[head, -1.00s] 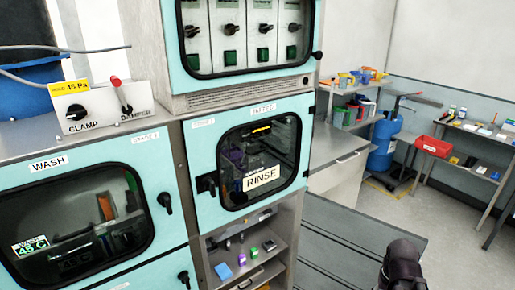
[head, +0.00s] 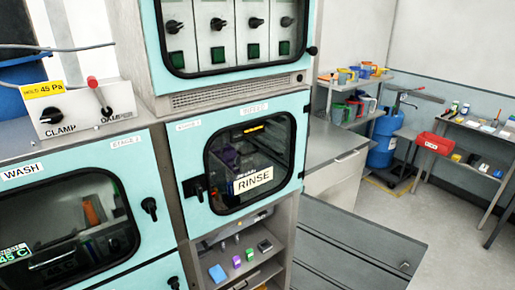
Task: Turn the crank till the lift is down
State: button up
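I cannot make out a crank or a lift for certain. A white box marked CLAMP (head: 85,108) stands on the left cabinet. It carries a black knob (head: 51,116) and a red-tipped lever (head: 97,92). A teal door with a RINSE label (head: 253,180) and a black handle (head: 198,189) is shut in the middle. Dark items behind its window are hard to tell apart. A teal WASH door (head: 22,172) with a black handle (head: 150,208) is at left. My gripper is not in view.
A grey panelled surface (head: 345,245) lies low at right. A shelf below the RINSE door holds small coloured items, one a blue block (head: 217,273). A blue tank (head: 385,140) with a long handle and a side table with a red bin (head: 433,143) stand at back right.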

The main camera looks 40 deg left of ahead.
aim_at(204, 242)
jog(key=z, duration=1.05)
jog(key=i, duration=0.5)
jog(key=u, duration=3.6)
jog(key=i, duration=0.1)
jog(key=z, duration=0.95)
